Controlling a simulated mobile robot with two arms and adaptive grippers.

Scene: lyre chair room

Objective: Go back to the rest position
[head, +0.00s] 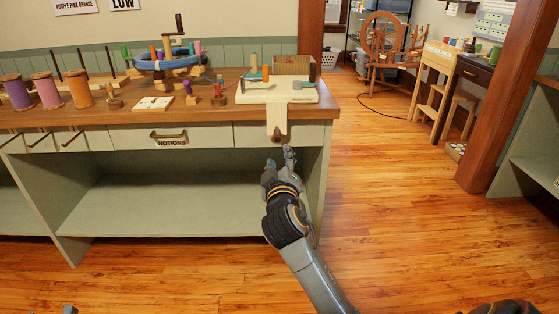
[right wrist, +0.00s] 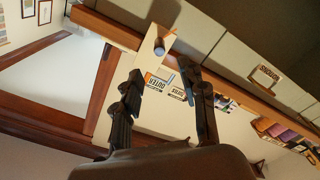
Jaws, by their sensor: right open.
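My right gripper (head: 279,160) is in front of the workbench, just below its front edge near the right end. It also shows in the right wrist view (right wrist: 160,80), with its two fingers apart and nothing between them. A cream board (head: 276,92) lies on the bench, and its narrow strip hangs over the front edge just above the gripper. The strip also shows beyond the fingers in the right wrist view (right wrist: 152,45). My left gripper cannot be made out in the head view.
The wooden bench top (head: 215,112) holds purple, pink and orange spools at left and a blue ring stand (head: 165,64). Below are a notions drawer (head: 170,136) and an open shelf (head: 165,205). A wooden post (head: 505,95) stands at right. The floor (head: 400,190) between is clear.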

